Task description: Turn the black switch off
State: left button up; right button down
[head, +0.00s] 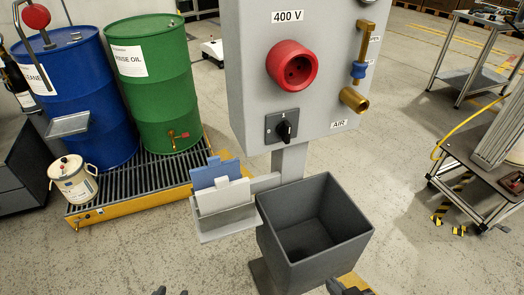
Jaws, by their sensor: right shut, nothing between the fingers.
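The black switch (286,130) is a rotary knob on a dark square plate, low on the front of the grey panel box (250,75). Its handle looks close to upright; the small marking above it is too small to read. A red round socket (292,65) sits above it under a "400 V" label. My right gripper (345,288) shows as a dark shape at the bottom edge, shut and empty, well below the switch and apart from it. Small dark tips at the bottom left may be my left gripper (171,292); most of it is cut off.
A dark grey open bin (347,237) and a holder with blue and white cards (224,212) sit below the box. A brass valve (354,99) is at its right. Blue (90,90) and green (165,100) drums stand left. A cart (470,165) is right.

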aim_at(283, 129)
jog(key=j+z, duration=0.2)
jog(key=j, duration=0.3)
jog(key=k+j+z, duration=0.15)
jog(key=j, duration=0.35)
jog(key=j+z, duration=0.2)
jog(key=j, duration=0.3)
jog(key=k+j+z, duration=0.15)
jog(key=j, duration=0.3)
